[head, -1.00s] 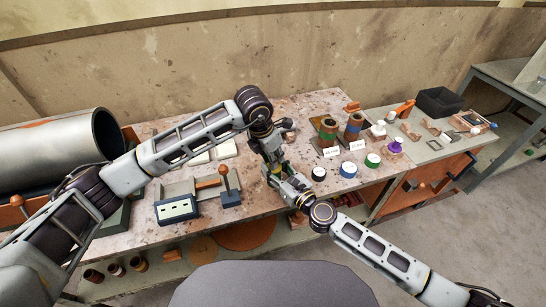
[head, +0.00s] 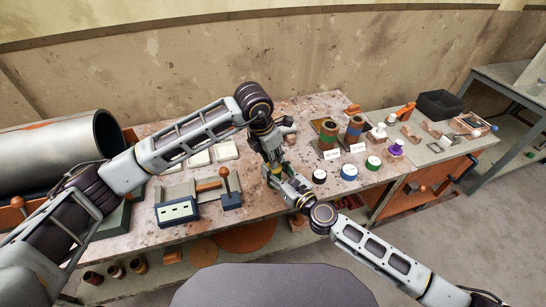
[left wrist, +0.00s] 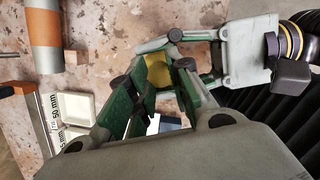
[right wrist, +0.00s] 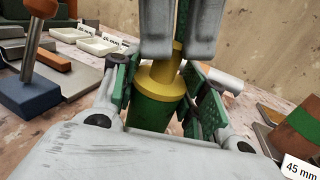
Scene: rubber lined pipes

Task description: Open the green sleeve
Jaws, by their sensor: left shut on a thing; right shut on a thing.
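The green sleeve (right wrist: 150,113) shows in the right wrist view as a green cylinder with a yellow tapered upper part (right wrist: 163,78) and a narrower yellow neck. My right gripper (right wrist: 165,92) is shut on it, with green-padded fingers on either side. My left gripper (left wrist: 156,78) comes from above and is shut on the yellow upper end, which shows as a small yellow patch between its fingers in the left wrist view. In the head view my left gripper (head: 274,172) and right gripper (head: 290,190) meet over the front of the table and mostly hide the sleeve.
A large grey pipe (head: 50,145) lies at the left. Two striped sleeves (head: 340,134) with white labels stand to the right, with several coloured-rimmed caps (head: 349,170) in front. A blue-and-grey fixture (head: 178,211) and pale trays (head: 225,150) lie left of the grippers.

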